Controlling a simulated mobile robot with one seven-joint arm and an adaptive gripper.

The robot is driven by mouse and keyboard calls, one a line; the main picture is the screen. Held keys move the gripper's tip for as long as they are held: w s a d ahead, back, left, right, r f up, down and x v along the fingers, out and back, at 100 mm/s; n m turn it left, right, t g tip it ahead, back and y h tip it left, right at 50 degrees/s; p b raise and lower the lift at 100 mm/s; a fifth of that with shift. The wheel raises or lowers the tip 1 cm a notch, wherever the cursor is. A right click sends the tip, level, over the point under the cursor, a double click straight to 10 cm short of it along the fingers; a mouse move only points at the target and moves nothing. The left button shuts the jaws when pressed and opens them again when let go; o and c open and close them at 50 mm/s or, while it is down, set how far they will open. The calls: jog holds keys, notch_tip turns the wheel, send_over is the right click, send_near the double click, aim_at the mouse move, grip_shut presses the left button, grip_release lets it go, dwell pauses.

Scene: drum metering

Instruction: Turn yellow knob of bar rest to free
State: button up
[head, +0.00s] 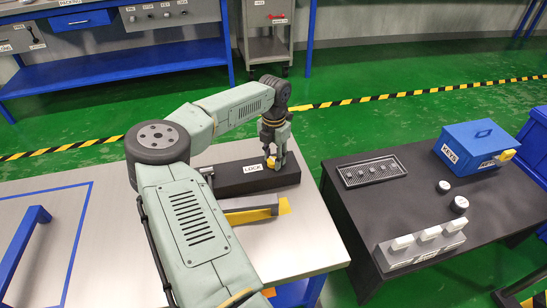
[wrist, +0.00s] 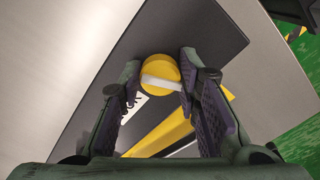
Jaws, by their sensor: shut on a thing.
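The yellow knob (wrist: 160,68) sits on the black block of the bar rest (head: 225,183). In the wrist view it is round, with a pale stripe across it pointing toward the right finger. In the head view the knob (head: 271,164) shows small under my fingertips. My gripper (wrist: 160,78) has one finger on each side of the knob and is shut on it, pointing down from above. A white LOCK label (head: 252,168) is on the block's front face. In the wrist view my left finger hides part of a white label. I see no word for free.
A blue handle (head: 25,243) stands at the left. On the dark table to the right are a blue KEYS box (head: 470,145), a grey tray and a switch box.

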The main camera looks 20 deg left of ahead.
jog(key=m, duration=0.4)
jog(key=shift+d+r+m, duration=0.1)
jog(key=shift+m, duration=0.2)
dwell(0.3)
jog(key=o, duration=1.1)
jog(key=shift+o, duration=0.2)
notch_tip(320, 180, up, 12)
